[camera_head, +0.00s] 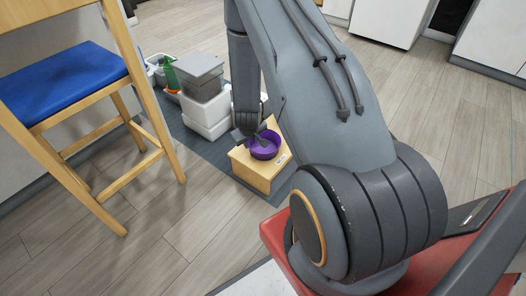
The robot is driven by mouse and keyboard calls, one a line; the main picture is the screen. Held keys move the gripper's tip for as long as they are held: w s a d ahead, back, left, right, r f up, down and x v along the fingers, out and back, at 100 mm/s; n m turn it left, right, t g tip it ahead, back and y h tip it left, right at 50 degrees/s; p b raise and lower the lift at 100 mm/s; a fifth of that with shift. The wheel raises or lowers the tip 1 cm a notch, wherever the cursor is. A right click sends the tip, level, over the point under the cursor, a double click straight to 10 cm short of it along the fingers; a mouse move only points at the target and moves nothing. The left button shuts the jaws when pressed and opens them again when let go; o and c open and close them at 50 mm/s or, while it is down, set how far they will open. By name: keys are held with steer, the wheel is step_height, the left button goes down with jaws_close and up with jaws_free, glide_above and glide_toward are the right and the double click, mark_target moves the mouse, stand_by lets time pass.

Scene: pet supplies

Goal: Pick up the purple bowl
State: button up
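The purple bowl (264,150) sits on a small light-wood stand (252,172) on the floor, near the middle of the view. My gripper (257,138) points down at the bowl's left and back side, with its tip over or at the rim. My arm hides the area behind the bowl. The gripper is too small and dark here to tell whether its fingers are open or shut, or whether they touch the bowl.
White and grey boxes (205,113) are stacked behind the stand, with a green and orange item (171,76) to their left. A wooden chair with a blue seat (62,82) stands at the left. A dark mat (200,147) lies beneath. Wood floor is clear at front left.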

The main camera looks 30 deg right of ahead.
steer(key=b+x, duration=0.3)
steer(key=x, duration=0.5)
steer(key=shift+a+f, duration=0.1)
steer(key=shift+f, duration=0.1)
jaws_close()
